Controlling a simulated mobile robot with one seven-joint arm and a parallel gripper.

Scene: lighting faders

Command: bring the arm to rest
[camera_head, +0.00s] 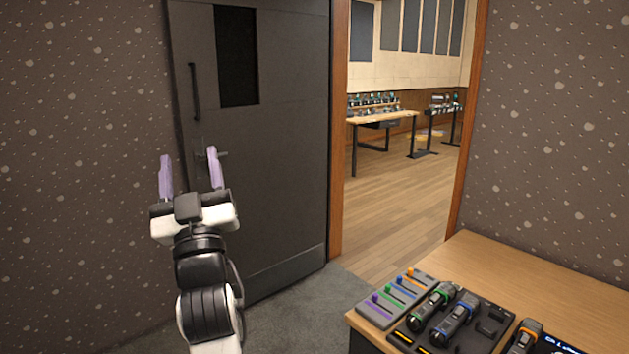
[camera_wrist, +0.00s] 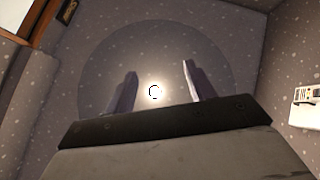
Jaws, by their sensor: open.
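My gripper (camera_head: 190,172) is raised at the left in the head view, its two purple fingers pointing up and spread apart with nothing between them. It stands in front of the dark door, and I see no contact with it. In the wrist view my gripper (camera_wrist: 157,88) also shows open and empty, with a speckled surface and a round bright light behind the fingers. The fader panel (camera_head: 393,298) with purple, green, blue and orange knobs lies on the wooden desk (camera_head: 520,275) at the lower right, well apart from my gripper.
A dark door (camera_head: 270,150) stands beside an open doorway into a room with a far table (camera_head: 383,117). Several handheld devices, among them one with a blue ring (camera_head: 455,318), rest on the desk. Grey carpet (camera_head: 300,315) between door and desk is clear.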

